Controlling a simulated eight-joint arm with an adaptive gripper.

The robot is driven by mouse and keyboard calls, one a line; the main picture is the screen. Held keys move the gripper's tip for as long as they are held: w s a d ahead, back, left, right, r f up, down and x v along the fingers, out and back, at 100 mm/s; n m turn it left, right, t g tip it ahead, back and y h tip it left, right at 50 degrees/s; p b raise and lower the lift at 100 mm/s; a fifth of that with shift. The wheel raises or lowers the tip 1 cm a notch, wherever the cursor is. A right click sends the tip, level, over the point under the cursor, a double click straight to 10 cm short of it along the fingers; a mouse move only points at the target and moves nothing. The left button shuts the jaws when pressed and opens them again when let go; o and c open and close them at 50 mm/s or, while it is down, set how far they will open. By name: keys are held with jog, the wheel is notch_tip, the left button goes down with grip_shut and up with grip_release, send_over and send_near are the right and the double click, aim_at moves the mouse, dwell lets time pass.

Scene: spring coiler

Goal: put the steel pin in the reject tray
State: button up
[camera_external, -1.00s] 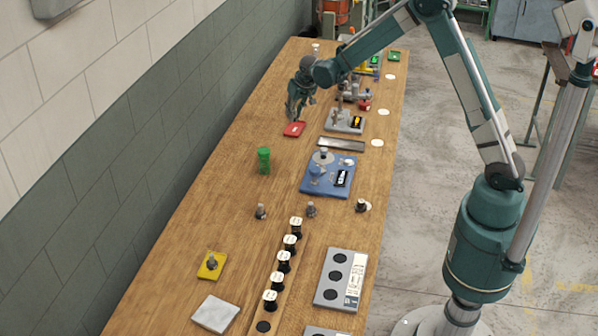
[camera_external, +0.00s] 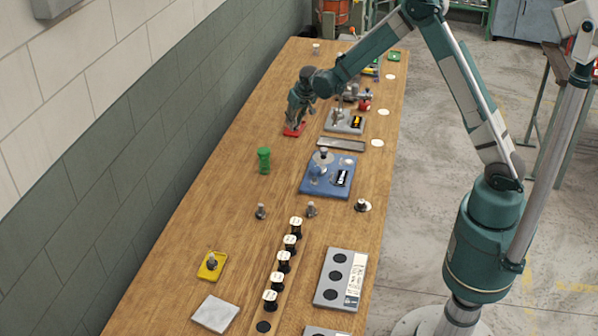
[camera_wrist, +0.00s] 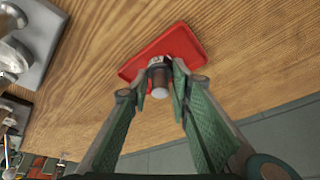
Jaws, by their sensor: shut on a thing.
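My gripper (camera_wrist: 160,90) is shut on the steel pin (camera_wrist: 158,66), a short grey cylinder with a darker lower part, held between the fingertips in the wrist view. The reject tray is likely the red tray (camera_wrist: 185,45), which lies flat on the wooden bench just beyond and behind the pin in that view. In the external view the red tray (camera_external: 293,130) shows directly below my gripper (camera_external: 296,118). The pin cannot be made out in the external view. Whether the pin touches the tray cannot be told.
A grey fixture plate (camera_external: 344,122) and a blue fixture plate (camera_external: 315,188) stand to the right. A green cylinder (camera_external: 264,161) stands nearer the camera. Bare bench lies around the red tray, and the tiled wall (camera_external: 215,85) is to the left.

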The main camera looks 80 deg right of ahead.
jog(key=shift+f, duration=0.15)
jog(key=o, duration=1)
jog(key=shift+c, duration=0.2)
jog(key=shift+r, duration=0.2)
jog(key=v, duration=1.2)
jog(key=shift+p, duration=0.3)
jog(key=shift+a, duration=0.15)
